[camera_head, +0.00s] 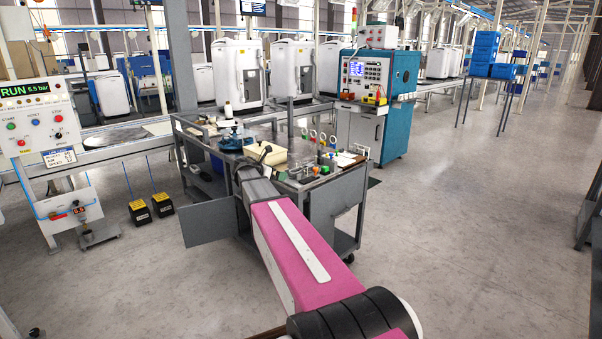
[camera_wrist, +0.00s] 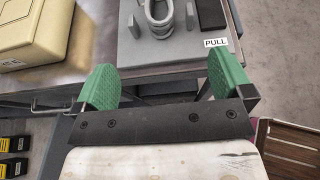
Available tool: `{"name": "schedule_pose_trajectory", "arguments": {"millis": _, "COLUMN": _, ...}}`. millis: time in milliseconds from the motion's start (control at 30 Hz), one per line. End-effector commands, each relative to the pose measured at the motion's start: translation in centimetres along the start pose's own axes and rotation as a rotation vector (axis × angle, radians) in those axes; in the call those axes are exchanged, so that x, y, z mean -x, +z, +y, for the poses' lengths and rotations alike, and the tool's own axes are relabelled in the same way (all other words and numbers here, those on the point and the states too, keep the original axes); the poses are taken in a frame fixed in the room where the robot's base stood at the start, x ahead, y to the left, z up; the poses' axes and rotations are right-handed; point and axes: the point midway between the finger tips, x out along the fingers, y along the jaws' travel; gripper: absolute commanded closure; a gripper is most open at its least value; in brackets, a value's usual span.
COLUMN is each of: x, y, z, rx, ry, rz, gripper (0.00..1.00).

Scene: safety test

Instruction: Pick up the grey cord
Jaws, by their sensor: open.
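No plain grey cord can be picked out for certain. In the wrist view a grey loop-shaped piece (camera_wrist: 160,28) sits on a grey block on the cart top, near its edge and beside a white PULL label (camera_wrist: 215,42). I cannot tell whether this loop is the cord. My gripper (camera_wrist: 164,82) is open and empty, its green fingertips spread wide. The loop lies ahead of the gap between the fingers, apart from them. In the head view my pink arm reaches to the cart and its far end hides part of the cart top.
A cream box (camera_wrist: 38,48) stands left of the loop; it also shows in the head view (camera_head: 266,154). The grey cart (camera_head: 318,192) carries several small items, coloured rings and a blue piece (camera_head: 230,142). A teal machine (camera_head: 401,95) stands behind.

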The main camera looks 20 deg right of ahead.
Motion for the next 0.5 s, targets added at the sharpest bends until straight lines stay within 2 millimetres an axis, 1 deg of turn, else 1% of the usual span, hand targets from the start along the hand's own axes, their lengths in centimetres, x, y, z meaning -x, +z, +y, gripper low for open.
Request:
{"name": "schedule_pose_trajectory", "arguments": {"millis": 33, "x": -0.9, "y": 0.0, "z": 0.1, "rx": -0.001, "ry": -0.002, "rz": 0.000, "gripper": 0.02}}
{"name": "schedule_pose_trajectory", "arguments": {"millis": 67, "x": -1.1, "y": 0.0, "z": 0.1, "rx": -0.001, "ry": -0.002, "rz": 0.000, "gripper": 0.02}}
{"name": "schedule_pose_trajectory", "arguments": {"millis": 267, "x": -2.3, "y": 0.1, "z": 0.1, "rx": -0.002, "ry": 0.000, "rz": 0.000, "gripper": 0.02}}
{"name": "schedule_pose_trajectory", "arguments": {"millis": 367, "x": -3.4, "y": 0.2, "z": 0.1, "rx": -0.002, "ry": -0.002, "rz": 0.001, "gripper": 0.02}}
{"name": "schedule_pose_trajectory", "arguments": {"millis": 500, "x": -5.5, "y": 0.3, "z": 0.1, "rx": -0.002, "ry": -0.001, "rz": 0.001, "gripper": 0.02}}
